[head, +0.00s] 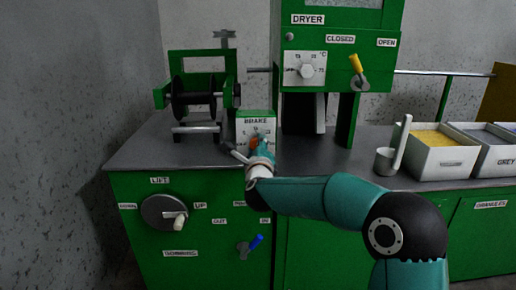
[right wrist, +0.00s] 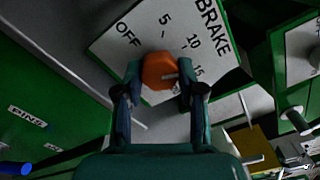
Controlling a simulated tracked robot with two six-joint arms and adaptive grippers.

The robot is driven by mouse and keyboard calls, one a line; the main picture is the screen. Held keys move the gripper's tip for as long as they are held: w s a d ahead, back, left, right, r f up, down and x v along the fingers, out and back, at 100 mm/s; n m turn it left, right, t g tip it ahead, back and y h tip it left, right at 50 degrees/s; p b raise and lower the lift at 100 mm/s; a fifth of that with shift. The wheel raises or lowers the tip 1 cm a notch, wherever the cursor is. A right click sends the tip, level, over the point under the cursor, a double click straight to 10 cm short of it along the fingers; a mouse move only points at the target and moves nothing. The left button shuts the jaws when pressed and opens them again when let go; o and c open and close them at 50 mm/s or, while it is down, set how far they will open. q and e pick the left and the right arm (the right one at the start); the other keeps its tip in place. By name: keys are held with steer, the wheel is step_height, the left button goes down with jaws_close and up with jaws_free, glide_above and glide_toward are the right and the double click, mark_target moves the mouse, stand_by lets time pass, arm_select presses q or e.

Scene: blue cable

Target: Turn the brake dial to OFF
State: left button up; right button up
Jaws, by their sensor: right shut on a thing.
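The orange brake dial (right wrist: 158,72) sits on a white panel (right wrist: 120,45) marked BRAKE, with OFF, 5, 10 and 15 around it. A pale mark on the dial points roughly toward the 15 side, away from OFF. My right gripper (right wrist: 159,76) has one finger on each side of the dial and is shut on it. In the head view my right gripper (head: 262,147) reaches the brake box (head: 256,121) and covers most of the dial. My left gripper is not in view.
A reel on a green frame (head: 176,134) stands left of the brake box. The green dryer (head: 303,104) stands behind to the right. A white scoop (head: 386,161) and bins (head: 443,160) stand on the right. The grey counter (head: 325,160) is clear between.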

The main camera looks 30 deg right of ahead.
steer(key=shift+a+f+n+p, duration=0.1)
steer(key=shift+n+p, duration=2.35)
steer(key=shift+n, duration=3.65)
steer(key=shift+a+f+n+p, duration=0.1)
steer(key=shift+n+p, duration=2.3)
steer(key=shift+n, duration=3.7)
steer(key=o, duration=1)
steer(key=shift+o, duration=0.7)
steer(key=shift+d, duration=0.1)
steer(key=shift+r, duration=0.2)
